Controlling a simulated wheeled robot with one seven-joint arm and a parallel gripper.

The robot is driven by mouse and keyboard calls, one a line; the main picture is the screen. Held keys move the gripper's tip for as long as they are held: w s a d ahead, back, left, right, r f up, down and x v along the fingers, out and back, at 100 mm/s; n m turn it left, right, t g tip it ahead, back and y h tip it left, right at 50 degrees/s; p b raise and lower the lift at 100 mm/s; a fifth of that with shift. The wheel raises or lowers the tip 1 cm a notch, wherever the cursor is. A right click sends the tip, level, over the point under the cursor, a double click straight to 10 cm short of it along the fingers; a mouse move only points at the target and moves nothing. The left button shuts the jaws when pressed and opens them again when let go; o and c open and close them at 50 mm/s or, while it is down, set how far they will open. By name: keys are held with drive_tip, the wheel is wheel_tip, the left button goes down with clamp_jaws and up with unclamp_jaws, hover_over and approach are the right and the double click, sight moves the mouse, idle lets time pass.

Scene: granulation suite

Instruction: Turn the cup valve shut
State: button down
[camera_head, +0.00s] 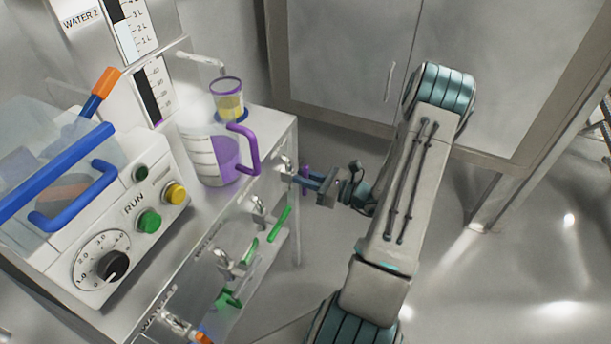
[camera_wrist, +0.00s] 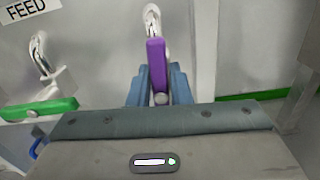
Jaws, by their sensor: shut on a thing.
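The cup valve's purple lever (camera_wrist: 156,66) stands upright in the wrist view, below a curved metal spout (camera_wrist: 151,20). My gripper (camera_wrist: 158,82) has its blue fingers on either side of the lever's lower part and is shut on it. In the head view, my gripper (camera_head: 306,181) reaches the right end of the bench front, where a bit of the purple lever (camera_head: 306,171) shows past the fingers. The fingers hide part of the lever.
Other valves with green levers (camera_head: 279,224) line the bench front to the left; one green lever (camera_wrist: 40,109) is close in the wrist view. A purple-handled jug (camera_head: 207,158) and a purple-rimmed cup (camera_head: 227,96) stand on top. Open floor lies right of the bench.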

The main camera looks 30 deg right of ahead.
drive_tip(key=m+p, duration=0.4)
drive_tip(key=shift+w+d+r, duration=0.1)
drive_tip(key=shift+d+r, duration=0.1)
drive_tip(key=m+p, duration=0.1)
drive_tip(key=m, duration=0.1)
drive_tip(key=m+p, duration=0.2)
drive_tip(key=shift+w+d+f+m, duration=0.1)
drive_tip(key=shift+d+f+m, duration=0.1)
drive_tip(key=shift+m, duration=0.1)
drive_tip(key=m+p, duration=0.1)
drive_tip(key=m, duration=0.2)
drive_tip(key=m+p, duration=0.1)
drive_tip(key=shift+w+f+p, duration=0.1)
drive_tip(key=shift+f+p, duration=0.15)
drive_tip(key=shift+p, duration=0.1)
drive_tip(key=shift+f+m+p, duration=0.15)
drive_tip(key=shift+m+p, duration=0.2)
drive_tip(key=shift+m, duration=0.7)
drive_tip(key=shift+f+m+p, duration=0.1)
drive_tip(key=shift+m+p, duration=0.2)
drive_tip(key=shift+m, duration=0.75)
drive_tip(key=c, duration=1.3)
unclamp_jaws()
drive_tip(key=shift+c, duration=0.2)
drive_tip(key=shift+d, duration=0.1)
